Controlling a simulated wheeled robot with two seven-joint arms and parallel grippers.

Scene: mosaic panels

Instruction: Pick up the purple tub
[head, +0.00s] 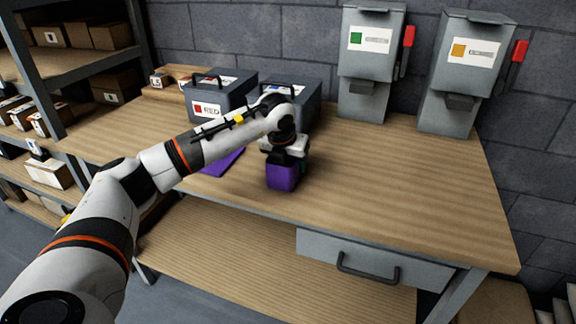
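The purple tub (282,177) is near the front edge of the wooden workbench, left of the middle. My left gripper (286,157) points down right over it, its dark fingers at the tub's top. The wrist and fingers cover the tub's upper part, so I cannot tell whether the fingers are closed on it. I also cannot tell whether the tub rests on the bench or is slightly raised. My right gripper is not in view.
A purple mat (221,163) lies left of the tub, partly under my arm. Two grey boxes with handles, one red-labelled (209,97) and one blue-labelled (304,93), stand behind. Two grey dispensers (369,62) (462,75) with red levers stand at the back right. The bench's right side is clear.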

